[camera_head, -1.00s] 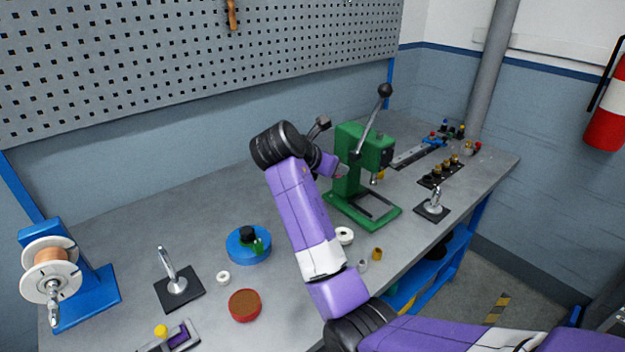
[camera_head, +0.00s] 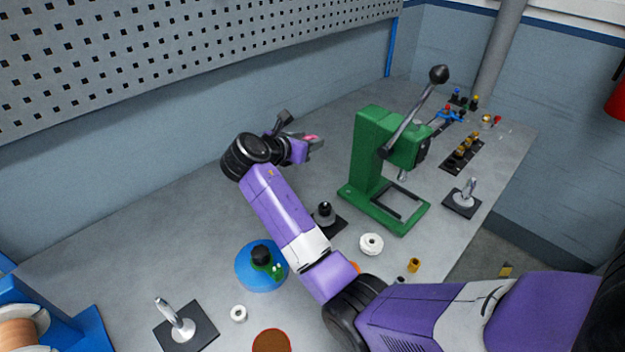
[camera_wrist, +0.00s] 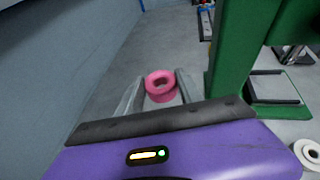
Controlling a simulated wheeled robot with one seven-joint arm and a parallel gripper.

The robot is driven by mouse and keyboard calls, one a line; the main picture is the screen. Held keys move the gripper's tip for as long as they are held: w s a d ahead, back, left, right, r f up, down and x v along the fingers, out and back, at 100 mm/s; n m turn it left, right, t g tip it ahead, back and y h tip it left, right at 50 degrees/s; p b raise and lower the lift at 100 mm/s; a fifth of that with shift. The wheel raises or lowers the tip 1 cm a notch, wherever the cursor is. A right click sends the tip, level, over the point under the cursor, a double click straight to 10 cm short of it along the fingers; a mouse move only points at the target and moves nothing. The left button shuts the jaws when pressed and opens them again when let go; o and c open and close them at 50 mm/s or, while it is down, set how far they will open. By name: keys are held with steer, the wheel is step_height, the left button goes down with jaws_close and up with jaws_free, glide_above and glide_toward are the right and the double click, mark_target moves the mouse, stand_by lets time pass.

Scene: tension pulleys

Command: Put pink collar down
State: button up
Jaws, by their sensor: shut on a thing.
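The pink collar (camera_wrist: 160,87) is a short ring with a central hole. In the wrist view it sits between the two fingers of my gripper (camera_wrist: 158,95), which is shut on it. In the head view the collar (camera_head: 310,138) shows as a small pink patch at the tip of my gripper (camera_head: 312,143). My gripper is left of the green press (camera_head: 370,150), apart from it, and appears to be above the grey bench top. The height of the collar over the bench is hard to tell.
A black-based post (camera_head: 325,214) stands below my arm. A white ring (camera_head: 371,244) and brass bushing (camera_head: 414,265) lie in front of the press. A blue round container (camera_head: 246,268) is left of my forearm. The bench beyond the gripper, along the wall, is clear.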

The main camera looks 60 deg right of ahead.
mark_target(308, 188)
step_height(308, 188, down, 14)
steer(key=shift+f, duration=0.15)
stand_by(0.3)
steer(key=shift+f, duration=0.1)
steer(key=o, duration=1.4)
steer(key=shift+c, duration=0.2)
steer(key=v, duration=1.2)
steer(key=shift+s+b, duration=0.1)
steer(key=shift+b, duration=0.2)
